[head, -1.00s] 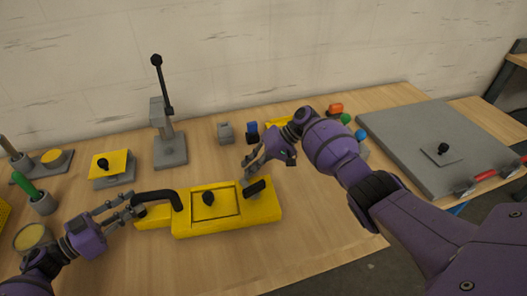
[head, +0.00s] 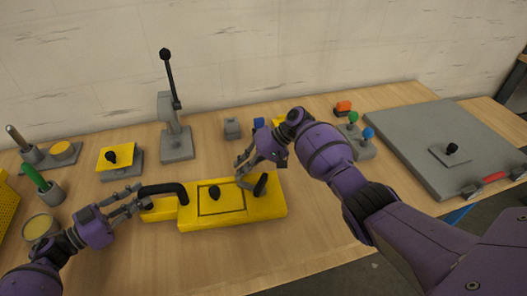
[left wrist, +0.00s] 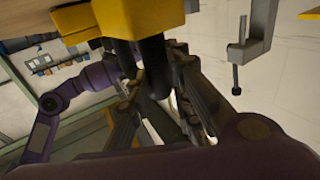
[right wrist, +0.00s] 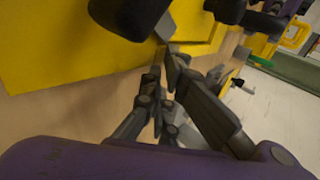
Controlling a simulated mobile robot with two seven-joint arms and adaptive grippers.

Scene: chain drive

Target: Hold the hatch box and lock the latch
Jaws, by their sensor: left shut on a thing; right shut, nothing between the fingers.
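The yellow hatch box (head: 235,219) lies on the wooden table, with a framed hatch and black knob (head: 214,193) on top. My left gripper (head: 140,199) is shut on the black bent handle (head: 168,188) at the box's left end; the handle also shows between its fingers in the left wrist view (left wrist: 155,65). The black latch lever (head: 261,185) sits at the box's right end, turned steeply. My right gripper (head: 243,172) is shut and empty beside the latch, on its left and far side. I cannot tell whether they touch. The box fills the right wrist view's upper left (right wrist: 60,45).
A grey lever stand (head: 175,140) and a yellow-topped block (head: 114,158) stand behind the box. Green-handled (head: 47,186) and round yellow (head: 40,227) items are at the left. A large grey panel (head: 430,145) lies at the right. The table front is clear.

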